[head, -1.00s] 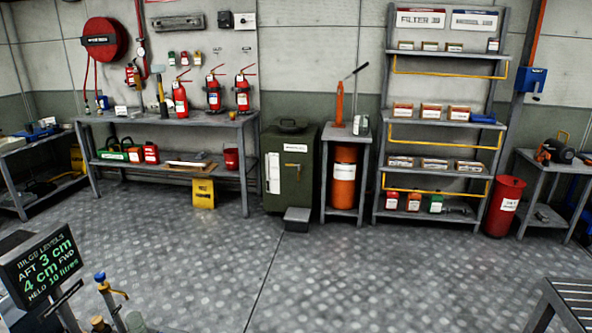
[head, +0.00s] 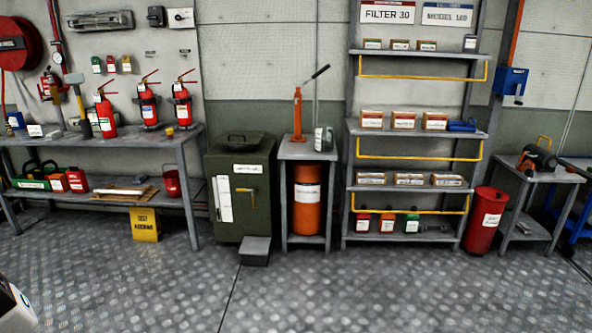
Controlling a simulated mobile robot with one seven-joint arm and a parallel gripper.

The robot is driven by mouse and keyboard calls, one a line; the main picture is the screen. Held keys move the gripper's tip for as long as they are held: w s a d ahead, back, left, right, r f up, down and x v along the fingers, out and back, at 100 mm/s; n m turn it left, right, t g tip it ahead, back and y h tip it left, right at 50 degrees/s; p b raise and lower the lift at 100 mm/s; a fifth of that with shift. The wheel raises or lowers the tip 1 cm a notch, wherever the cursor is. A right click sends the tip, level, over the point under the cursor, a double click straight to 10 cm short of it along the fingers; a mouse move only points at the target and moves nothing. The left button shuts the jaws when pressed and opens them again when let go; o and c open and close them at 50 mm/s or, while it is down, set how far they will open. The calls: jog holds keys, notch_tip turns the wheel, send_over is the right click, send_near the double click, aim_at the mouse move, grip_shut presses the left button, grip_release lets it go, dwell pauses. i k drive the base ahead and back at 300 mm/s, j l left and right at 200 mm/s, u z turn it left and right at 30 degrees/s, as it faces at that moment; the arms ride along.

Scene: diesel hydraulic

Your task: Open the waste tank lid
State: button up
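A dark green tank (head: 225,190) stands on the floor left of the middle, between the long workbench and a small grey stand. A flat lid (head: 247,143) with a dark handle lies on its top and looks closed. Its front carries a small white label too blurred to read, a tall white panel and a yellow lever-like handle (head: 247,192). I cannot tell from the label whether this is the waste tank. A grey box or step (head: 255,250) sits at its foot. My gripper is not in view.
The workbench (head: 185,140) with fire extinguishers is left of the tank. The small stand (head: 308,153) with an orange canister is right of it, then a grey shelf rack (head: 352,180) and red bin (head: 484,218). A yellow sign (head: 145,225) stands below the bench. The front floor is clear.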

aim_at(245, 137)
jog(key=i+u, duration=0.1)
jog(key=i, duration=2.4)
jog(key=i+j+z, duration=0.3)
jog(key=i+j, duration=0.15)
jog(key=i, duration=0.15)
jog(key=i+j+z, duration=0.25)
jog(key=i+j, duration=0.3)
